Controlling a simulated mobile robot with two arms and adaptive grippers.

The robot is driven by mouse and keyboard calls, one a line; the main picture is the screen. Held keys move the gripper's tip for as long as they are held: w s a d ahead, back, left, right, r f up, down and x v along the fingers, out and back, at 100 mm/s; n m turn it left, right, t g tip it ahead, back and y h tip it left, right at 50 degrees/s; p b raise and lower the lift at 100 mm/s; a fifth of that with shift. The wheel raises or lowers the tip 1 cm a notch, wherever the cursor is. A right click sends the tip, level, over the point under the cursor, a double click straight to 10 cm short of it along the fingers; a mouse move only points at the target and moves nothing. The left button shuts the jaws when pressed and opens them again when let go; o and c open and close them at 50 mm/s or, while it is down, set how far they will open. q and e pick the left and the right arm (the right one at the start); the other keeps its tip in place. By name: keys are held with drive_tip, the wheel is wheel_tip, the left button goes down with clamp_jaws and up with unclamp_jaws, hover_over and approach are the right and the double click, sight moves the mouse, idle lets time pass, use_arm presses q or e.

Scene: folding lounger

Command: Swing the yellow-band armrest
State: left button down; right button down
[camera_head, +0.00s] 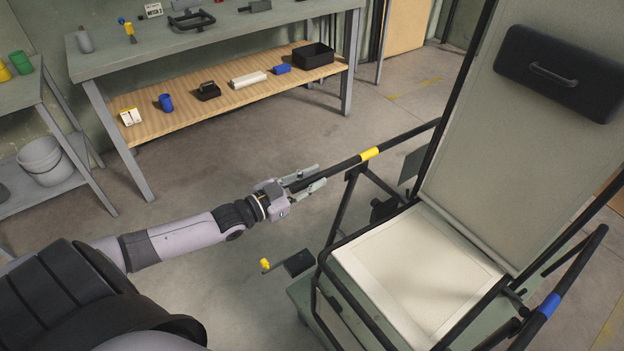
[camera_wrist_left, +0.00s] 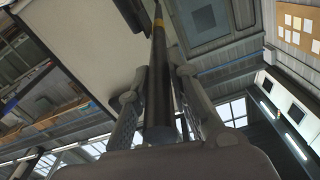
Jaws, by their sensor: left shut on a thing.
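The yellow-band armrest (camera_head: 340,168) is a thin black bar on the left side of the lounger. Its yellow band (camera_head: 369,154) sits partway along it, and its far end meets the backrest frame. My left gripper (camera_head: 306,180) is shut on the near, free end of the bar. In the left wrist view the bar (camera_wrist_left: 160,85) runs between the two fingers (camera_wrist_left: 160,100), with its yellow band beyond them. The lounger has a pale seat (camera_head: 420,275) and an upright pale backrest (camera_head: 530,130). My right gripper does not show.
The blue-band armrest (camera_head: 565,285) is on the lounger's right side. A dark pad with a handle (camera_head: 560,72) is on the backrest. A small yellow knob (camera_head: 265,264) sticks out low at left. A workbench (camera_head: 215,45) stands behind; the floor between is clear.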

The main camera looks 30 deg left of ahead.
use_arm(q)
wheel_tip(320, 180, up, 13)
drive_tip(key=w+g+y+p, duration=0.1)
drive_tip(key=w+g+p, duration=0.1)
drive_tip(key=p, duration=1.3)
drive_tip(key=shift+w+d+g, duration=0.15)
drive_tip(key=shift+d+g, duration=0.25)
drive_tip(key=shift+d, duration=0.05)
drive_tip(key=c, duration=1.5)
unclamp_jaws()
